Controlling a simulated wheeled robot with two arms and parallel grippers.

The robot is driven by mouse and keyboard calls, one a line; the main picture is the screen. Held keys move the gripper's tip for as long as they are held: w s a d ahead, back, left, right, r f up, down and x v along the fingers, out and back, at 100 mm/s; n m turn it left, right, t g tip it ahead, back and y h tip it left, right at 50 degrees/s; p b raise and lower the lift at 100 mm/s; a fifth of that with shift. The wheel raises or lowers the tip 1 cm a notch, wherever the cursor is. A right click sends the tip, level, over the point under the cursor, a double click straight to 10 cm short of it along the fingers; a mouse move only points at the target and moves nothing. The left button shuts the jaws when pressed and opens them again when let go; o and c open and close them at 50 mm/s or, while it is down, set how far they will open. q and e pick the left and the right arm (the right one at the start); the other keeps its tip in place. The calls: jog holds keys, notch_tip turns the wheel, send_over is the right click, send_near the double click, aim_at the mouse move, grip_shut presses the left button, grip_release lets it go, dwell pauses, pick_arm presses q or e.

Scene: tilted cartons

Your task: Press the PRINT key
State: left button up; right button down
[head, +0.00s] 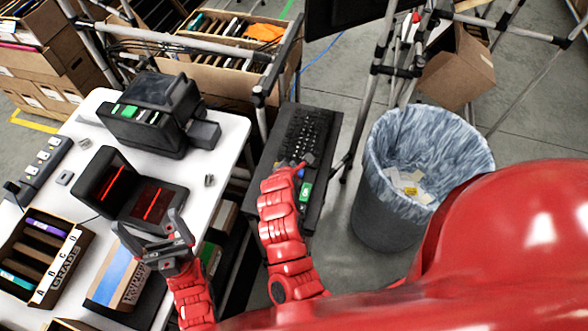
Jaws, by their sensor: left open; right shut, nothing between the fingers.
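No key lettering is readable, so I cannot tell which key is PRINT. A black machine (150,118) at the back of the white table has several green and white keys (136,113) on its front. A black keyboard (305,135) lies on a dark stand to the right of the table. My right gripper (306,160) is shut and empty, over the near end of the keyboard; I cannot tell whether it touches. A green item (306,191) lies just below it, partly beside my arm. My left gripper (150,232) is open and empty, near the table's front, below the scanner.
A black scanner (118,190) with red lines stands on the white table (226,150). A box with colored items (40,255) and a blue-topped carton (118,280) are at left front. A lined bin (392,205) stands right of the keyboard stand. Metal poles rise behind.

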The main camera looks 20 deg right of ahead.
jog(key=shift+f, duration=0.1)
jog(key=shift+f, duration=0.25)
